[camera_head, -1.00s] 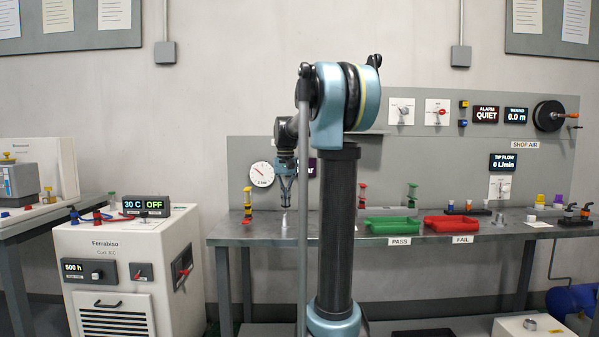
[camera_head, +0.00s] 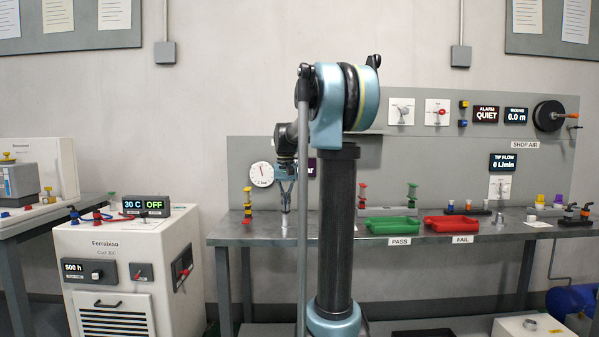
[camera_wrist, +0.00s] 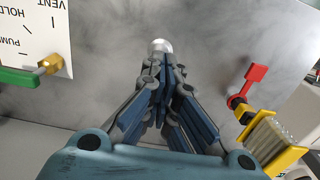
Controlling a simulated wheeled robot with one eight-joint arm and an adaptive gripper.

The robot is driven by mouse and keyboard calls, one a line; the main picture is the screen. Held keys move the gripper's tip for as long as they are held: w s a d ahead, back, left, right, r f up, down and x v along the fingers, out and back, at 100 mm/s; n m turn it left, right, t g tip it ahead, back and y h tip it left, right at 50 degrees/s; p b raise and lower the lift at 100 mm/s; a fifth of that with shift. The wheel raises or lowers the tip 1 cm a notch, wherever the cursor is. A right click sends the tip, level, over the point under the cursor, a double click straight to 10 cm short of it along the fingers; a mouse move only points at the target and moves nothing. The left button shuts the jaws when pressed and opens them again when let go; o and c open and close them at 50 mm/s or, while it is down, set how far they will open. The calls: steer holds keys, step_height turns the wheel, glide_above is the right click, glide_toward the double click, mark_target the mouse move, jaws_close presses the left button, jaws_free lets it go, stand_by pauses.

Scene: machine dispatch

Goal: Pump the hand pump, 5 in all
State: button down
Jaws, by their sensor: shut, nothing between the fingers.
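My gripper (camera_head: 286,209) is shut and empty, pointing straight down over the left part of the bench. In the wrist view its fingertips (camera_wrist: 162,68) meet just in front of a round silver knob (camera_wrist: 162,46), which looks like the hand pump's top. In the head view a small silver post (camera_head: 285,220) stands right under the fingertips. I cannot tell whether they touch it. A valve plate (camera_wrist: 30,38) marked VENT, HOLD and PUMP, with a green lever (camera_wrist: 18,77), is at the wrist view's left. A round gauge (camera_head: 261,175) hangs behind; its reading is too small to tell.
A yellow-and-red fixture (camera_head: 248,205) stands left of my gripper; a yellow-framed part with a red lever (camera_wrist: 256,73) is at the wrist view's right. A green tray (camera_head: 393,226) and a red tray (camera_head: 452,224) lie farther right on the bench (camera_head: 330,232).

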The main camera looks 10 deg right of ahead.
steer(key=shift+r, duration=2.35)
steer(key=shift+r, duration=3)
steer(key=s+f+n+t, duration=0.2)
steer(key=s+f, duration=3.1)
steer(key=s, duration=0.2)
steer(key=shift+s+d+f, duration=0.2)
steer(key=shift+f, duration=0.2)
